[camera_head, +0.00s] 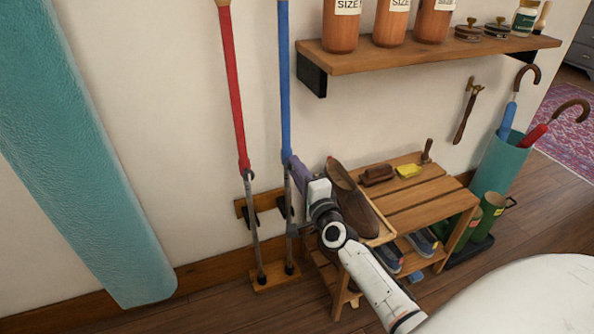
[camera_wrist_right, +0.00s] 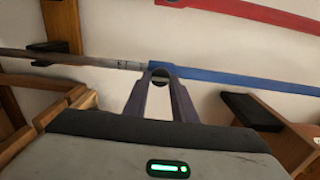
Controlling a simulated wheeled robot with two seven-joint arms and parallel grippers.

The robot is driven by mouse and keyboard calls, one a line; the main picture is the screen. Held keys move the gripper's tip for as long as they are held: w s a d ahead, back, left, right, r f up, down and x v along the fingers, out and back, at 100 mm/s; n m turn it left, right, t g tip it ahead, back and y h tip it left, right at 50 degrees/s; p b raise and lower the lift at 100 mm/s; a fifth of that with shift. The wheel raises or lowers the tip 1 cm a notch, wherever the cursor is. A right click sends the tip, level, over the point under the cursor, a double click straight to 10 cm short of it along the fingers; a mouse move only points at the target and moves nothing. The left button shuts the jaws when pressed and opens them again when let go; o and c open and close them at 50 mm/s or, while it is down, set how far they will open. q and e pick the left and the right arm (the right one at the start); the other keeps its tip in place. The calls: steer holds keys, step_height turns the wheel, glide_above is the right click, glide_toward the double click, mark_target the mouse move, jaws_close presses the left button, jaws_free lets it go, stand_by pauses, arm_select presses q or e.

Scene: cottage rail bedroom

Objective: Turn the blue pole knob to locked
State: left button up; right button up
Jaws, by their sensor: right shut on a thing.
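The blue pole (camera_head: 285,80) stands upright against the wall, with a thinner grey lower shaft in a wooden floor stand. It runs sideways across the right wrist view (camera_wrist_right: 240,80). My right gripper (camera_head: 291,161) is at the joint where the blue part meets the grey shaft. In the right wrist view its purple fingers (camera_wrist_right: 160,76) close together on this joint, where the knob sits. The fingers hide most of the knob, and I cannot read its setting. A grey collar (camera_wrist_right: 128,64) shows beside the fingertips. My left gripper is not in view.
A red pole (camera_head: 233,90) stands left of the blue one, in the same wooden stand (camera_head: 273,279). A wall shelf (camera_head: 430,52) with bottles hangs above. A teal umbrella holder (camera_head: 500,165) stands far right.

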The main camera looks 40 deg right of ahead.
steer(key=o, duration=1)
arm_select(q)
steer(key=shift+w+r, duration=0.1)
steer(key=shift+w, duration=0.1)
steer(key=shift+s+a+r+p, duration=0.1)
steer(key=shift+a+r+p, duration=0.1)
steer(key=shift+p, duration=0.7)
arm_select(e)
steer(key=v, duration=1)
steer(key=shift+s, duration=0.15)
